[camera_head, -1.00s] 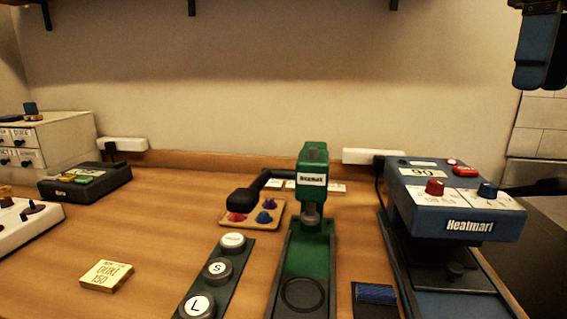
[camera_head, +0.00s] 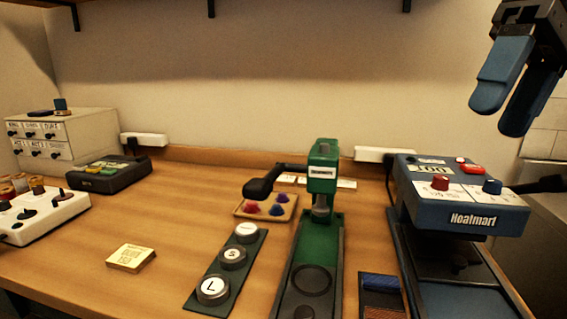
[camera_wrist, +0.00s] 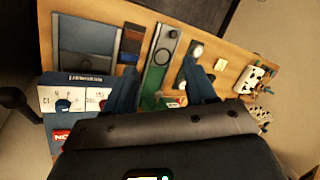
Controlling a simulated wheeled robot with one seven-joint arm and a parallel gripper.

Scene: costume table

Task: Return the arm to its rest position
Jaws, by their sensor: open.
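My gripper (camera_head: 512,100) shows at the upper right of the head view, raised above the blue heat press. Its two blue fingers are apart and nothing is between them. In the wrist view my gripper (camera_wrist: 165,88) has its two blue fingers spread above the table, with no object held. The blue Heatmart press (camera_head: 470,219) stands on the right of the table below the gripper, and they do not touch. It also shows at the left of the wrist view (camera_wrist: 85,85).
A green press (camera_head: 323,180) with a black handle stands mid-table. Beside it are a strip of round dies (camera_head: 207,285), a tray of coloured pieces (camera_head: 285,215) and a yellow note block (camera_head: 131,258). A drawer box (camera_head: 85,135) and a dark device (camera_head: 110,174) are at the left. The air above is clear.

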